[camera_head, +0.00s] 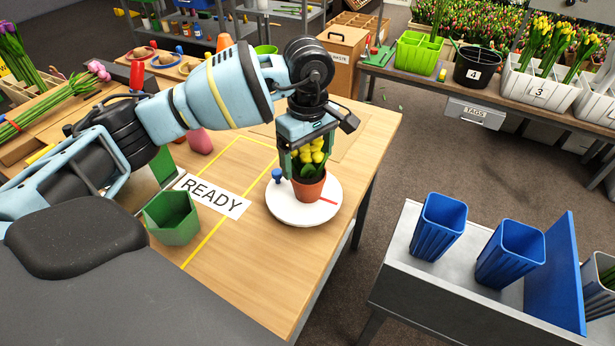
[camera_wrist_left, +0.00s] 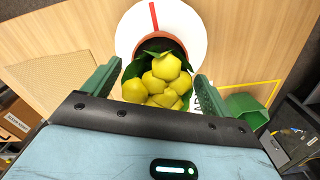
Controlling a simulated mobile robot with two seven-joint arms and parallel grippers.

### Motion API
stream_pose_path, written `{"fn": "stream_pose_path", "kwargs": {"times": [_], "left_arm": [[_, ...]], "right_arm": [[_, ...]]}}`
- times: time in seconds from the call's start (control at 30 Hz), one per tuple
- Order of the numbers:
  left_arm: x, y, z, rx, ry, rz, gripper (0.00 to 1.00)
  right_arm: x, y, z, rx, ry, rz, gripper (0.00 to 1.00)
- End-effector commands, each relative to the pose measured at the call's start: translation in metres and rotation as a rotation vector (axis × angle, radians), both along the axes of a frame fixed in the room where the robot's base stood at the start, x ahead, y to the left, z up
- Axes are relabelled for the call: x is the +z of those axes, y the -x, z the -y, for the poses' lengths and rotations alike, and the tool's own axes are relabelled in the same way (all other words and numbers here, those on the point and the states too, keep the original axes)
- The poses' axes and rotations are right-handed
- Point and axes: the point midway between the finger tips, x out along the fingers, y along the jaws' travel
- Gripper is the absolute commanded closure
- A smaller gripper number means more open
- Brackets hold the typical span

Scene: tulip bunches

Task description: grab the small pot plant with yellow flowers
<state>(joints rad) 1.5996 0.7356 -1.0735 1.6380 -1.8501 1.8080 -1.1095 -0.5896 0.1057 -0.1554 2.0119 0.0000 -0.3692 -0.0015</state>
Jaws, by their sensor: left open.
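The small pot plant (camera_head: 309,187) has yellow flowers, green leaves and a terracotta pot. It stands upright on a round white turntable (camera_head: 287,208) with a red mark, near the table's right edge. My left gripper (camera_head: 302,168) is directly above it, pointing down, with its green fingers around the flowers. In the left wrist view the yellow flowers (camera_wrist_left: 160,82) sit between the two open green fingers, with room on either side. The pot's rim (camera_wrist_left: 160,43) shows behind the flowers; most of the pot is hidden there. My right gripper is in neither view.
A blue knob (camera_head: 277,175) stands at the turntable's left edge. A green hexagonal pot (camera_head: 172,218) and a READY label (camera_head: 212,196) are to the left. Blue buckets (camera_head: 438,227) stand on a grey bench at right. A wooden box (camera_head: 343,60) stands behind.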

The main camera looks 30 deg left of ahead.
Motion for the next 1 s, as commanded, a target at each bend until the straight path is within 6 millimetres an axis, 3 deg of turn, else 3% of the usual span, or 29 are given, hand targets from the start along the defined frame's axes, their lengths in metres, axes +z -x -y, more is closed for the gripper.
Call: {"fn": "stream_pose_path", "kwargs": {"times": [0.23, 0.77, 1.0], "left_arm": [[-0.0020, -0.0001, 0.0000, 0.000, 0.000, 0.000, 0.15], [-0.0014, -0.0002, 0.0002, 0.000, 0.000, 0.001, 0.84], [-0.0003, -0.0004, 0.0001, 0.000, 0.001, 0.002, 0.84]], "right_arm": [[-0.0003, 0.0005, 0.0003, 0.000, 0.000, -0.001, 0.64], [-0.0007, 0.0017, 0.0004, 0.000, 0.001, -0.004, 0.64], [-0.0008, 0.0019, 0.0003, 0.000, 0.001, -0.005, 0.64]]}}
